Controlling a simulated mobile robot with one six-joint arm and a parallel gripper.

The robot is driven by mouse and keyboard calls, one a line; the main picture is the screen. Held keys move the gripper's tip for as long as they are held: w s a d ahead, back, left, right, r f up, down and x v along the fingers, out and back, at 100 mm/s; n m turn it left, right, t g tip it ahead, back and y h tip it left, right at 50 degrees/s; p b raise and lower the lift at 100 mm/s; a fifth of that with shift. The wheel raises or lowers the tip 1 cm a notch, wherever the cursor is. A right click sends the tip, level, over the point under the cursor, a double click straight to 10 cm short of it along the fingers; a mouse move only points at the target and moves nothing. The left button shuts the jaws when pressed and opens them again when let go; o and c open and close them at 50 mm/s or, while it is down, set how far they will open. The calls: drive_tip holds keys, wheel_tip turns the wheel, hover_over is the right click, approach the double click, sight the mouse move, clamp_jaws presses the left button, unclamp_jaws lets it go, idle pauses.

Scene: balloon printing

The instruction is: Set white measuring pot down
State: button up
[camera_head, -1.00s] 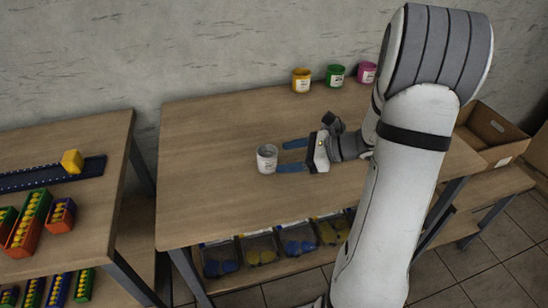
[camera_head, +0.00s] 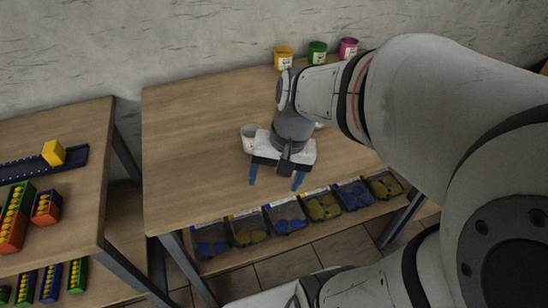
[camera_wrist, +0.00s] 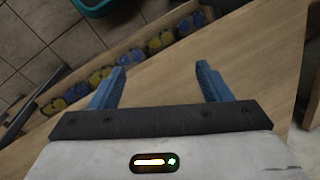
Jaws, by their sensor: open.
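The white measuring pot (camera_head: 249,138) stands upright on the wooden table (camera_head: 190,110), left of and behind my gripper in the head view. My gripper (camera_head: 275,183) is open and empty, its blue fingers spread and pointing toward the table's front edge. The pot is partly hidden by the gripper body in the head view. In the wrist view the open fingers (camera_wrist: 160,80) have only tabletop and floor between and beyond them, and the pot does not show there.
Yellow (camera_head: 283,57), green (camera_head: 318,53) and pink (camera_head: 348,48) pots stand at the table's back. Several bins (camera_head: 287,217) of blue and yellow pieces sit below the front edge. The table's left part is clear.

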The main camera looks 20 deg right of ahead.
drive_tip(key=n, duration=0.1)
drive_tip(key=s+r+n+t+h, duration=0.1)
drive_tip(key=n, duration=0.1)
drive_tip(key=d+n+h, duration=0.1)
drive_tip(key=shift+s+r+t, duration=0.2)
drive_tip(key=shift+r+t, duration=0.1)
